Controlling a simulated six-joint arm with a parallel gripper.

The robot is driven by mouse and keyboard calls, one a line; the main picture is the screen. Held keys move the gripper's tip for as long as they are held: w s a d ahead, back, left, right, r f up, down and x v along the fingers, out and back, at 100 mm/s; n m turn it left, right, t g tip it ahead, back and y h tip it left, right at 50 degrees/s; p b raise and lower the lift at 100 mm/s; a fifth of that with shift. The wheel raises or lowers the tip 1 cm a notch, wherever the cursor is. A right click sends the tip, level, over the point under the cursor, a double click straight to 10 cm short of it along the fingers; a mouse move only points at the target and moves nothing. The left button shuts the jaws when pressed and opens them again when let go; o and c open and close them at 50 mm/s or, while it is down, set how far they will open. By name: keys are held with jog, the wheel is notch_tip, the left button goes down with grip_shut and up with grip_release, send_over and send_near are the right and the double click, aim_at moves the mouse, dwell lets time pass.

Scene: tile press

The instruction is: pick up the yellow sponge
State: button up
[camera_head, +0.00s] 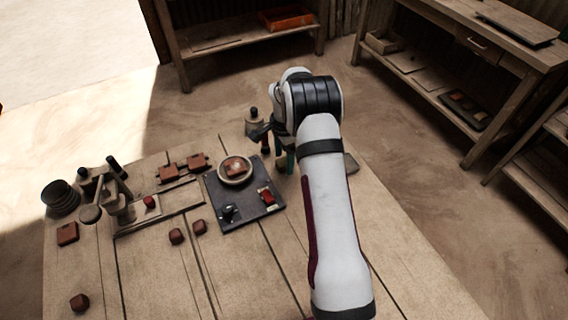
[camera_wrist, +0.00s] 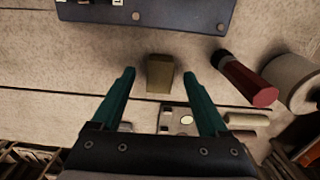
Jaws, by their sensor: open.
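The yellow sponge is most likely the small dull yellow-brown block (camera_wrist: 160,73) in the wrist view. It lies on the table ahead of my gripper (camera_wrist: 158,74), in line with the gap between the two teal fingers. The fingers are apart and nothing is held. Whether the fingertips are level with the block or above it I cannot tell. In the head view my gripper (camera_head: 285,162) points down beside the right edge of the dark press plate (camera_head: 240,213). The block is not visible there; my arm covers that area.
A red-ended dark tool (camera_wrist: 245,80) and a pale cylinder (camera_wrist: 293,82) are right of the block. A light patterned item (camera_wrist: 184,120) lies below it.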

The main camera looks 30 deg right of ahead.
aim_at(285, 161)
grip_shut()
dwell(0.4)
notch_tip(285, 161, up, 4)
jog(key=shift+d+r, duration=0.1)
jog(key=shift+r, duration=0.1)
jog(key=s+d+r, duration=0.6)
jog(key=s+d, duration=0.1)
jog(key=s, duration=0.1)
jog(key=shift+s+d+r, duration=0.25)
jog(key=shift+s+d, duration=0.05)
jog(key=shift+s, duration=0.05)
